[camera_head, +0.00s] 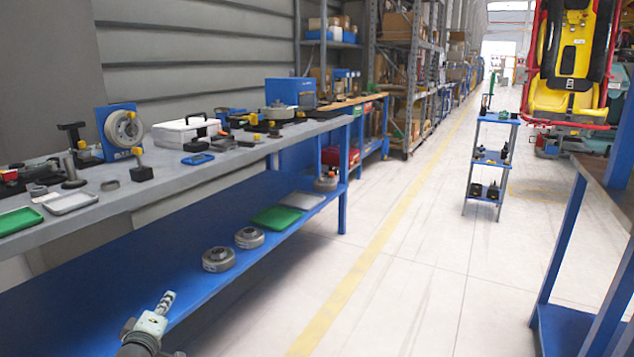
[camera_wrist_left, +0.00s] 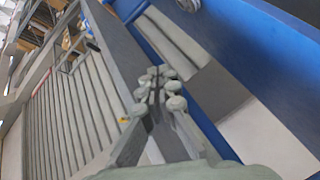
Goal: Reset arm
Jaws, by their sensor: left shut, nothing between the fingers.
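My left gripper (camera_head: 166,302) shows at the bottom left of the head view, in front of the blue lower shelf of the long workbench. In the left wrist view the left gripper (camera_wrist_left: 158,88) has its fingers together with nothing between them. It is apart from the bench parts behind it. My right gripper is in neither view.
The workbench (camera_head: 240,161) on the left carries tools, trays and a white case (camera_head: 186,132). Its lower shelf (camera_head: 120,272) holds round grey parts (camera_head: 218,259) and a green tray (camera_head: 277,217). A small blue cart (camera_head: 490,155) stands beyond. The floor between is clear.

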